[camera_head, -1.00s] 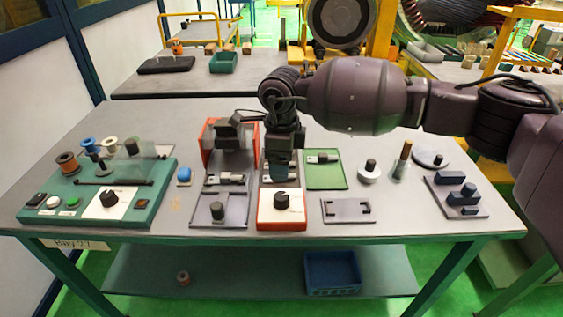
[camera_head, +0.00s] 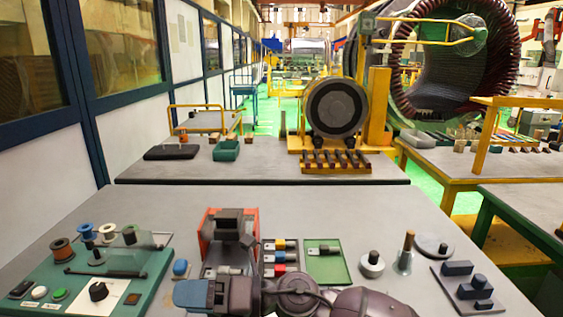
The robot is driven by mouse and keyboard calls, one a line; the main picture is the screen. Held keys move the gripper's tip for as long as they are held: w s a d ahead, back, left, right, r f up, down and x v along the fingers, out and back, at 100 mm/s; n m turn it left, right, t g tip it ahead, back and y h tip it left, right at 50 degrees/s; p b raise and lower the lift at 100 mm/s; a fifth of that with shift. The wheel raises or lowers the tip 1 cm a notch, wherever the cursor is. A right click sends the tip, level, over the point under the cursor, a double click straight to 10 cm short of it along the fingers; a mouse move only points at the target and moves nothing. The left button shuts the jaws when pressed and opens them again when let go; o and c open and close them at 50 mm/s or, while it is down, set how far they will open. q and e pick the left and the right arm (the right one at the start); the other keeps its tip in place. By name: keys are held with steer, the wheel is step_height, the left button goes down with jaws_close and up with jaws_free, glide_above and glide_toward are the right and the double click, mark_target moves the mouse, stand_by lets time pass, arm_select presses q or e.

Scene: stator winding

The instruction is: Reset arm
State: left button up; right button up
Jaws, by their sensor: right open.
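My right arm comes in low at the bottom of the head view, its dark purple links (camera_head: 350,302) lying across the front middle of the table. My right gripper (camera_head: 192,293) is at the bottom, left of centre, pointing left, with blue-grey fingers. It is open, and I see nothing held in it. It covers part of the grey fixture in front of the orange-red machine (camera_head: 213,225); whether it touches anything there I cannot tell. My left gripper is not in view.
The green winding board (camera_head: 150,270) with several spools stands at left. The table's back strip is clear.

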steer(key=w+d+r+m+t+y, duration=0.1)
steer(key=w+d+r+m+t, duration=0.15)
steer(key=d+m+t, duration=0.65)
steer(key=w+d+f+m+t+h, duration=0.1)
steer(key=d+f+m+t+h, duration=0.45)
steer(key=d+m+h, duration=0.5)
steer(key=d+f+m+t+h, duration=0.4)
steer(key=d+f+m+h, duration=0.25)
steer(key=m, duration=0.75)
steer(key=s+d+f+m+g+h, duration=0.45)
steer(key=s+d+f+g, duration=0.2)
steer(key=s+d, duration=0.2)
steer(key=s+d+f+m+g, duration=0.3)
steer(key=s+d+g, duration=0.1)
steer(key=s, duration=0.5)
steer(key=s+d+f+m+g, duration=0.2)
steer(key=s+d+f+g, duration=0.15)
steer(key=s, duration=0.65)
steer(key=w+f+t+y, duration=0.1)
steer(key=w+f+t, duration=0.7)
steer(key=f, duration=0.2)
steer(key=shift+w+a+n, duration=0.15)
steer(key=shift+a+n, duration=0.15)
